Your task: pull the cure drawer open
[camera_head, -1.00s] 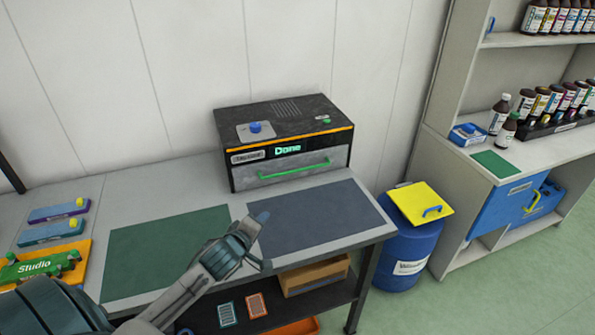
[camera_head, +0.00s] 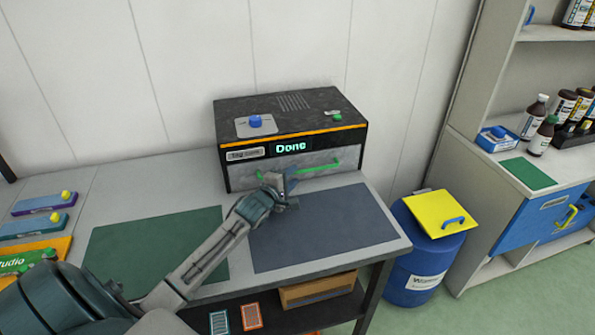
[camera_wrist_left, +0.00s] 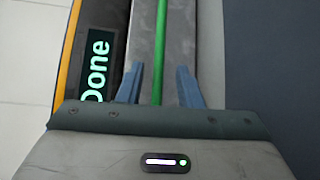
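The cure unit (camera_head: 290,120) is a black box with an orange stripe and a lit "Done" display. Its grey drawer front (camera_head: 240,178) is flush with the box, so the drawer is closed. A green bar handle (camera_head: 318,169) runs across the drawer front. My left gripper (camera_head: 284,180) is at the left part of the handle, covering some of it. In the left wrist view, the two blue fingers of the gripper (camera_wrist_left: 159,87) are spread, one on each side of the green handle (camera_wrist_left: 161,40), with gaps between. My right gripper is not in view.
A green mat (camera_head: 130,255) and a dark blue mat (camera_head: 330,225) lie on the grey table before the unit. A blue barrel with a yellow lid (camera_head: 440,212) stands right of the table. Shelving with bottles (camera_head: 545,135) is farther right.

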